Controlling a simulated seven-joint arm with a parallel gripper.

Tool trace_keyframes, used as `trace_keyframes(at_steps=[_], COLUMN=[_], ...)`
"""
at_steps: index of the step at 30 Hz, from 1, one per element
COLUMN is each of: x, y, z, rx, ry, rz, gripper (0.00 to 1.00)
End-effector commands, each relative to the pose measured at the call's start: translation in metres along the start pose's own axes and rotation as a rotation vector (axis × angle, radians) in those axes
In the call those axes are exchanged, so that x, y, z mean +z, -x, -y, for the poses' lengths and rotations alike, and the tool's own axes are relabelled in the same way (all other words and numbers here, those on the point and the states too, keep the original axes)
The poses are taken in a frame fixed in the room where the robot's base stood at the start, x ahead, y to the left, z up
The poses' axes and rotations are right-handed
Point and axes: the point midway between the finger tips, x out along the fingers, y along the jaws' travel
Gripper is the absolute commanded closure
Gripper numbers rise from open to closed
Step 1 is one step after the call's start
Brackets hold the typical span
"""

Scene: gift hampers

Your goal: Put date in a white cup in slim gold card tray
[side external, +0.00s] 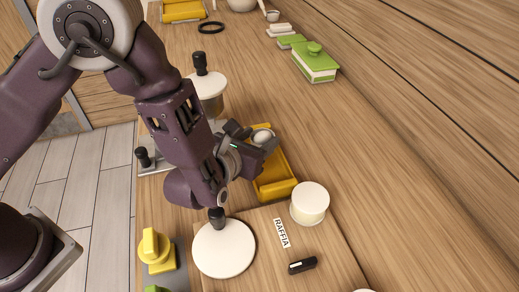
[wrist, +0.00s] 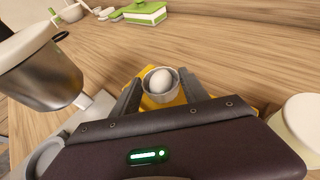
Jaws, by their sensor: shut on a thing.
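A small whitish cup (side external: 264,137) with a pale rounded piece in it is between the fingers of my gripper (side external: 262,142). In the wrist view the cup (wrist: 161,87) stands upright between my two fingertips (wrist: 160,92), and my gripper is shut on it. I cannot make out a brown date. A slim gold-yellow tray (side external: 280,187) lies under and just beyond my gripper. The cup is over the far end of this tray; I cannot tell whether it touches the tray floor. The tray (wrist: 177,101) is mostly hidden by cup and gripper in the wrist view.
A white-lidded round jar (side external: 310,201) stands near the tray's front right corner. A white disc with a black knob (side external: 224,250) is in front. A metal hopper (wrist: 45,70) is close at left. Another yellow tray (side external: 183,11) and a green-white box (side external: 315,66) are farther back.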

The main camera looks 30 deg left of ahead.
Motion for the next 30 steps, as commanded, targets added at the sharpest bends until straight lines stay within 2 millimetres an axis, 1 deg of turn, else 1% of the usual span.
trace_keyframes(at_steps=[1, 4, 15, 16, 19, 26, 28, 30], x=[-0.012, -0.025, -0.029, -0.029, -0.029, -0.029, -0.026, -0.026], y=[-0.004, -0.010, -0.012, -0.012, -0.012, -0.012, -0.011, -0.003], z=[0.000, 0.000, 0.000, 0.000, 0.000, 0.000, 0.000, 0.001], rx=[0.001, 0.001, 0.001, 0.001, 0.000, 0.001, 0.001, -0.002], ry=[-0.005, -0.003, 0.000, 0.000, 0.000, 0.000, 0.000, -0.001], rz=[-0.005, -0.003, 0.000, 0.000, 0.000, 0.000, 0.000, -0.001], gripper=[0.87, 0.87, 0.87, 0.46, 0.26, 0.26, 0.26, 0.26])
